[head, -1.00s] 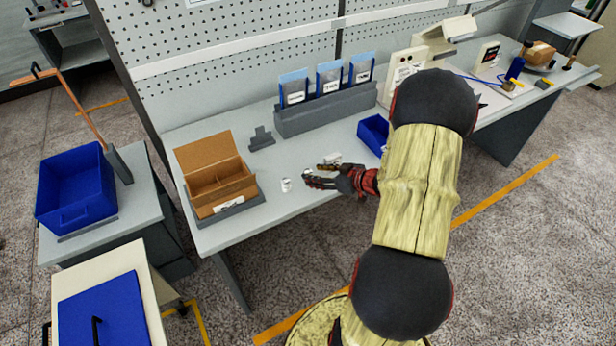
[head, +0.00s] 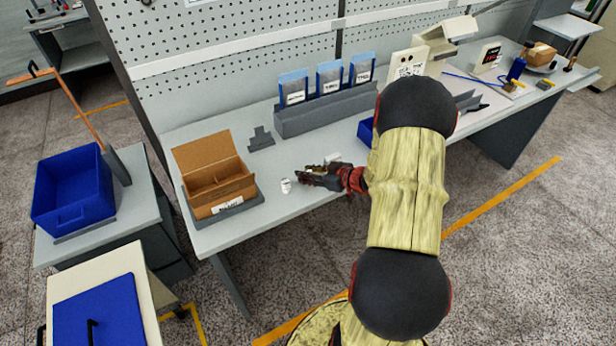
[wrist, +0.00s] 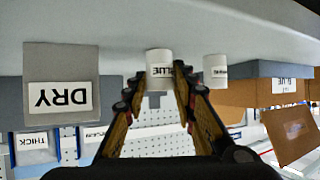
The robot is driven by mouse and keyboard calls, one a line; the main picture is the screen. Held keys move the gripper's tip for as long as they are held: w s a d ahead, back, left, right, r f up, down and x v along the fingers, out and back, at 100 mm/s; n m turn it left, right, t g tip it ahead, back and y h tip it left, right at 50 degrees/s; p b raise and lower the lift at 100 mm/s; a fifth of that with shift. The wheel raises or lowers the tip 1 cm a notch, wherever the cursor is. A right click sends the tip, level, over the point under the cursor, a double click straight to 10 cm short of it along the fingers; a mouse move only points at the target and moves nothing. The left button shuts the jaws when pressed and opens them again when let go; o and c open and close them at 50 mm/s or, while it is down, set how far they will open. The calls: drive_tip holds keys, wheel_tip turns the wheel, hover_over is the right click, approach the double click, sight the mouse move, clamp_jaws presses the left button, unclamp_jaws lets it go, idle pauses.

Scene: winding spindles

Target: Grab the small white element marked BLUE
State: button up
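The small white cylinder marked BLUE (wrist: 160,68) stands upside down in the wrist view, just ahead of my fingertips and in line with the gap between them. My gripper (wrist: 160,90) is open, with its fingers apart on either side of that gap; contact with the cylinder cannot be made out. A second white cylinder (wrist: 216,70) stands to the right, its label too small to read. In the head view, my gripper (head: 302,176) is low over the bench, just right of a small white element (head: 286,187) whose marking is not legible.
A grey block marked DRY (wrist: 62,85) is left in the wrist view. An open cardboard box (head: 221,193) stands left on the bench (head: 260,222). A grey rack (head: 325,112) with blue-white packets is behind. A blue bin (head: 366,132) is partly hidden by my arm.

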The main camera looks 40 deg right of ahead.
drive_tip(key=c, duration=0.6)
clamp_jaws()
